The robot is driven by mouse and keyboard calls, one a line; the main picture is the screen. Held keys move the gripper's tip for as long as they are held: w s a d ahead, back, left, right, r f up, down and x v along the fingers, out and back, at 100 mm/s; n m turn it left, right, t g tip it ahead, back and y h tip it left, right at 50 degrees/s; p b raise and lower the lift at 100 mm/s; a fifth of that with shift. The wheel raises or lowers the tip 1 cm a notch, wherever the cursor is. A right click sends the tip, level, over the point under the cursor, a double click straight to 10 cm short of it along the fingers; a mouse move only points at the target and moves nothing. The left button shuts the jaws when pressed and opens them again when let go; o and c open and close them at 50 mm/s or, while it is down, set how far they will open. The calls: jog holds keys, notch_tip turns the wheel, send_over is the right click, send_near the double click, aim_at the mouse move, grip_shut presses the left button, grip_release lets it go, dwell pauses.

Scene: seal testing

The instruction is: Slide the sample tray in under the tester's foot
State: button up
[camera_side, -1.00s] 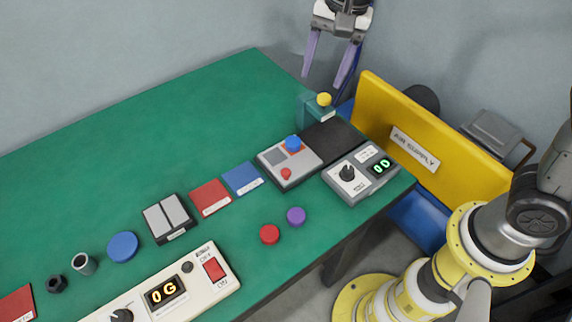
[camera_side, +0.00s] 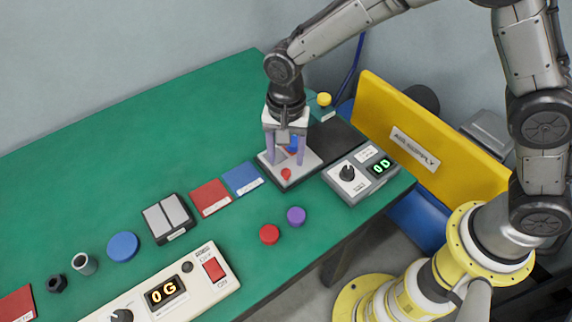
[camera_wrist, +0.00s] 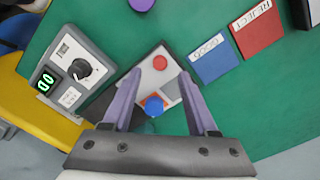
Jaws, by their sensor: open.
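The pale grey sample tray (camera_side: 305,166) has dark sides, a blue knob (camera_side: 293,144), a red button (camera_side: 286,174) and a grey square; it lies on the green table. My gripper (camera_side: 283,162) points down over it, with lilac fingers apart and nothing held. In the wrist view, the tray (camera_wrist: 146,82) shows between the fingers of my gripper (camera_wrist: 160,74), and the blue knob (camera_wrist: 153,106) is near the palm. I cannot tell whether the fingers touch the tray. A teal post with a yellow knob (camera_side: 324,99), likely the tester, stands behind; its foot is not clearly visible.
A black pad (camera_side: 340,136) lies between the tray and the teal post. A dial box with a green display (camera_side: 352,177) is at right. Blue (camera_side: 242,178) and red (camera_side: 210,197) squares lie to the left. Red (camera_side: 270,234) and purple (camera_side: 296,215) discs lie in front.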

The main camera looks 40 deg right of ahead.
aim_at(286, 171)
jog(key=shift+f, duration=2.3)
grip_shut()
jog(key=shift+r, duration=0.1)
